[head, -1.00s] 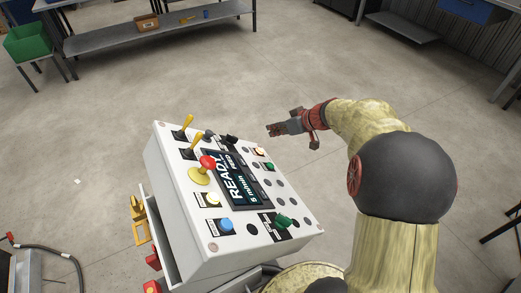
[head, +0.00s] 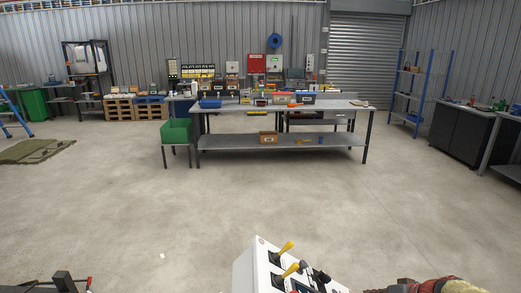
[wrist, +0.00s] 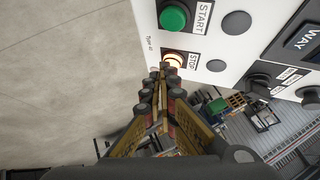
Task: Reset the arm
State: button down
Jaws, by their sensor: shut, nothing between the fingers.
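My gripper (wrist: 165,72) shows in the wrist view with its fingers together and nothing between them. Its tips lie in front of the lower edge of a white control panel (wrist: 200,30). They overlap a lit round button (wrist: 174,58) labelled STOP; I cannot tell whether they touch it. A green START button (wrist: 174,17) sits above it. In the head view only the top of the panel (head: 248,268), with yellow levers (head: 287,248), shows at the bottom edge. Part of my arm shows at the bottom right there, and the fingertips are out of that view.
A long grey workbench (head: 280,143) stands ahead with a green bin (head: 176,132) at its left. Dark cabinets (head: 460,133) are on the right. The concrete floor between is clear.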

jog(key=s+a+r+g, duration=0.1)
jog(key=s, duration=0.2)
jog(key=s+a+r+m+g, duration=0.1)
jog(key=s, duration=0.1)
jog(key=s+a+r+m+p, duration=0.1)
jog(key=s+a, duration=0.1)
jog(key=s, duration=0.1)
jog(key=shift+s+r+g+h, duration=0.3)
jog(key=shift+g, duration=0.1)
jog(key=s+a+r+n+h+p, duration=0.1)
jog(key=s+a+r+p, duration=0.1)
jog(key=s+a+r, duration=0.2)
jog(key=s+a+r+n+h+p, duration=0.1)
jog(key=s+a+r, duration=0.3)
jog(key=r, duration=0.6)
jog(key=s+a+r+n+t+h+p, duration=0.1)
jog(key=s+a+r+p, duration=0.2)
jog(key=s+r, duration=0.4)
jog(key=shift+s+a+n, duration=0.25)
jog(key=shift+a+n, duration=0.05)
jog(key=shift+a, duration=0.1)
jog(key=c, duration=2.6)
grip_release()
